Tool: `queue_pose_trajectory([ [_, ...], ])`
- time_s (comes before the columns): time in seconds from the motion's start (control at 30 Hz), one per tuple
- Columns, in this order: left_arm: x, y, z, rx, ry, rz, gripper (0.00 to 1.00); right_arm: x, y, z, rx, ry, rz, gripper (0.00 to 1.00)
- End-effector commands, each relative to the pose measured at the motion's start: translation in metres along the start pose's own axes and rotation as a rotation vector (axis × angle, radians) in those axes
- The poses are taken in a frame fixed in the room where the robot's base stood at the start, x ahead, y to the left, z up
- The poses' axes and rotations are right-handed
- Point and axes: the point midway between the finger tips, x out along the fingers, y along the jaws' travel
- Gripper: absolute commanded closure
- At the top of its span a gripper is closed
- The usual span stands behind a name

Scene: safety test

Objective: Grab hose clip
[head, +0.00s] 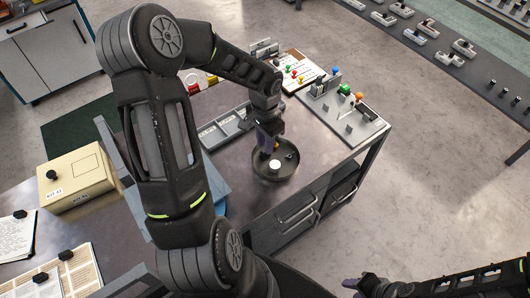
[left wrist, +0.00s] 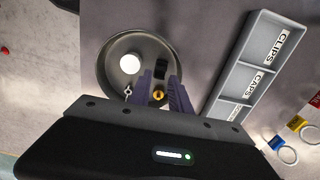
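A round dark dish (head: 290,171) stands on the workbench; it also shows in the left wrist view (left wrist: 101,72). In it lie a white disc (left wrist: 130,64), a small silver piece (left wrist: 127,91), a black piece (left wrist: 161,72) and a small gold piece (left wrist: 158,95). I cannot tell for sure which one is the hose clip; the silver piece looks clip-like. My left gripper (head: 268,150) is over the dish, pointing down. Its fingers (left wrist: 162,92) are apart, with the gold piece showing between them. My right gripper (head: 364,286) is at the bottom right, away from the bench; its fingers are unclear.
A grey tray (left wrist: 241,75) with compartments labelled CLIPS and CAPS is beside the dish. Rings with coloured tags (left wrist: 286,153) lie past it. A control panel (head: 345,118) with knobs and a clipboard (head: 298,66) are farther back. A yellowish box (head: 80,178) stands left.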

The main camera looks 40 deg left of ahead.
Motion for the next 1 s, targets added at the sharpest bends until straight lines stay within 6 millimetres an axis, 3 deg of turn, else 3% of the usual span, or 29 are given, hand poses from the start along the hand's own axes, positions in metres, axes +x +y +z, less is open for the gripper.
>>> queue_pose_trajectory([
  [0.13,0.023,0.0,0.0,0.001,-0.004,0.003,0.76,-0.003,-0.001,0.0,0.001,-0.001,0.001,0.64],
  [0.3,0.036,0.0,0.0,0.001,-0.001,0.001,0.76,-0.004,-0.001,0.0,0.001,-0.001,0.001,0.64],
  [0.87,0.035,-0.001,0.0,0.0,-0.001,0.0,0.76,-0.003,-0.001,0.001,0.001,-0.001,0.001,0.64],
  [1.0,0.035,-0.001,0.0,0.0,-0.001,0.0,0.87,-0.003,-0.001,0.001,0.001,-0.001,0.001,0.64],
])
